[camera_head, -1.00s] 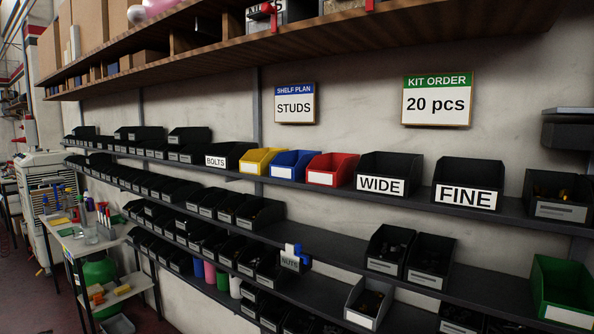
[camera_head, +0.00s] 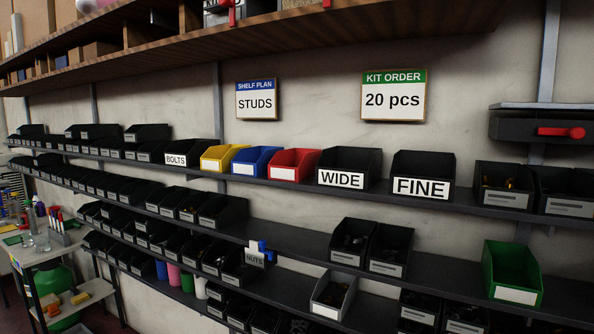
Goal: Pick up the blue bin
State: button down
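The blue bin (camera_head: 257,162) sits on the upper bin shelf, in the middle of the head view. It has a blank white label on its front. The yellow bin (camera_head: 222,158) stands just to its left and the red bin (camera_head: 293,165) just to its right, both close beside it. A "STUDS" shelf plan sign (camera_head: 257,99) hangs on the wall above it. The inside of the blue bin is mostly hidden. My gripper is not in view.
Black bins labelled "BOLTS" (camera_head: 189,153), "WIDE" (camera_head: 347,170) and "FINE" (camera_head: 422,175) share the shelf. A wooden shelf (camera_head: 150,45) overhangs above. A green bin (camera_head: 513,275) sits lower right. A cluttered side table (camera_head: 52,250) stands at lower left.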

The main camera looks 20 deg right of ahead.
aim_at(254, 161)
jog(key=z, duration=0.65)
jog(key=i+j+z, duration=0.15)
jog(key=j+z, duration=0.25)
jog(key=i+j+z, duration=0.1)
jog(key=j+z, duration=0.3)
jog(key=j, duration=0.15)
jog(key=j+z, duration=0.35)
jog(key=j, duration=0.2)
